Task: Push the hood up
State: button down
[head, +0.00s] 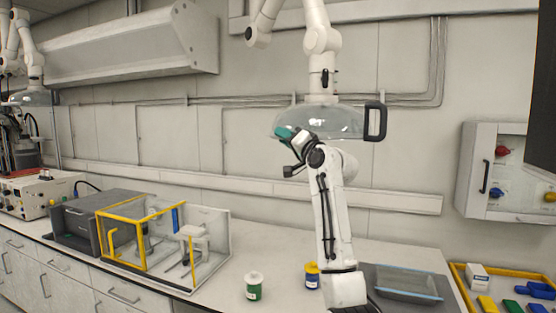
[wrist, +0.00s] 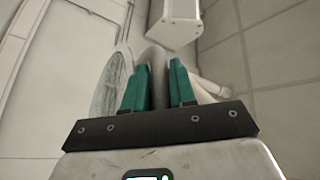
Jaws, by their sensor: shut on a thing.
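The hood (head: 345,122) is a clear dome hanging from a jointed white arm (head: 320,45) against the wall, with a black handle (head: 376,122) at its right side. My gripper (head: 284,132) is at the hood's left edge in the head view. In the wrist view, its two green fingers (wrist: 160,85) are shut on a grey part of the hood (wrist: 153,57). The clear dome face (wrist: 113,85) shows just left of the fingers. My forearm hides part of the hood's lower edge in the head view.
The counter below holds a yellow-framed clear box (head: 165,245), a green-labelled jar (head: 253,286), a blue jar (head: 312,275) and a grey tray (head: 400,280). A wall panel (head: 500,170) is at right. Open air surrounds the hood.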

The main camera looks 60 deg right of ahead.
notch_tip(320, 180, up, 12)
jog(key=p, duration=0.1)
jog(key=shift+f, duration=0.25)
jog(key=c, duration=1)
grip_release()
jog(key=shift+f, duration=0.1)
jog(key=shift+s+f, duration=0.15)
jog(key=shift+s, duration=0.1)
jog(key=b+v, duration=0.4)
jog(key=v, duration=0.6)
jog(key=shift+s+a, duration=0.1)
jog(key=shift+a, duration=0.05)
